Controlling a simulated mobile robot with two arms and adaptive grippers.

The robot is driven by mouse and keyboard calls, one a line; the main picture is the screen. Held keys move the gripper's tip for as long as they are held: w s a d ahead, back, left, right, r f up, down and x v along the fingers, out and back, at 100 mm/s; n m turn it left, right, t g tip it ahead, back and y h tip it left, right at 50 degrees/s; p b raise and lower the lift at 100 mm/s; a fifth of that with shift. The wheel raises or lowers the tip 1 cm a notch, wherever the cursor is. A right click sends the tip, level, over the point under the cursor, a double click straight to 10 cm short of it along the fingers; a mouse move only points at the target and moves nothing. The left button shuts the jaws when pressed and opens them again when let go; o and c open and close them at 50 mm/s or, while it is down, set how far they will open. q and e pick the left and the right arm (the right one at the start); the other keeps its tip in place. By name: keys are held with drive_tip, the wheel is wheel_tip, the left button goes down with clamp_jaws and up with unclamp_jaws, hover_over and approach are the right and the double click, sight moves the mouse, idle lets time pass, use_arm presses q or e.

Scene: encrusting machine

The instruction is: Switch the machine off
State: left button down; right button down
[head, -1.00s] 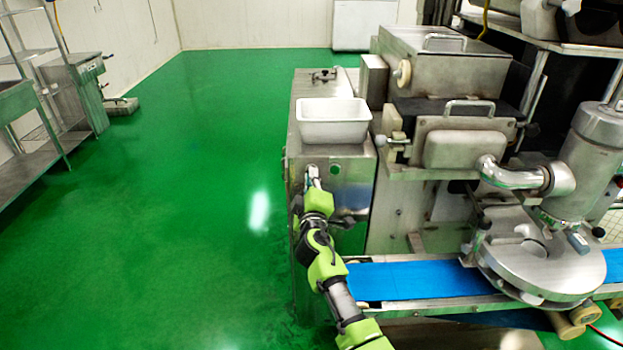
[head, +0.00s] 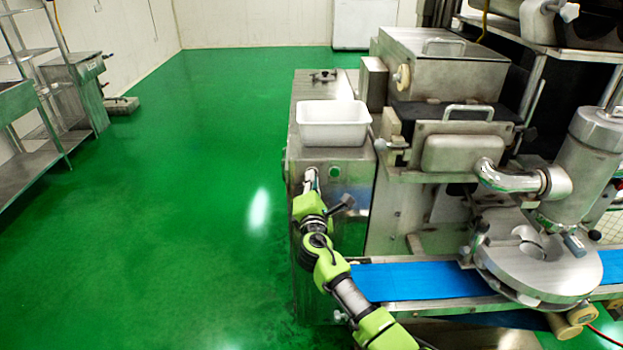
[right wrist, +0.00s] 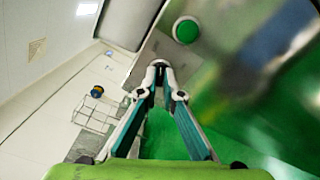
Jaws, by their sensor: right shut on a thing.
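The machine (head: 350,225) has a steel front panel with a round green button (head: 335,172); the button also shows in the right wrist view (right wrist: 186,30). My right gripper (head: 310,178) is at the panel's upper left, left of the button and apart from it. In the right wrist view its fingertips (right wrist: 160,66) meet, shut on a small switch knob that they mostly hide. I cannot make out which way the knob points. My left gripper is not in view.
A white tub (head: 334,134) stands on top of the machine. A blue conveyor belt (head: 420,281) runs to the right of my right arm. Green floor is free at left, with steel shelving (head: 40,130) beyond it.

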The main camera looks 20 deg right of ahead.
drive_tip(key=shift+d+r+n+p, duration=0.1)
drive_tip(key=shift+r+n+p, duration=0.1)
drive_tip(key=shift+n, duration=0.4)
drive_tip(key=shift+d+r+n+p, duration=0.1)
drive_tip(key=shift+r+n+p, duration=0.05)
drive_tip(key=shift+n, duration=0.45)
drive_tip(key=shift+w, duration=0.1)
drive_tip(key=c, duration=2.2)
unclamp_jaws()
drive_tip(key=shift+f, duration=0.3)
drive_tip(key=v, duration=1.2)
drive_tip(key=shift+r, duration=0.1)
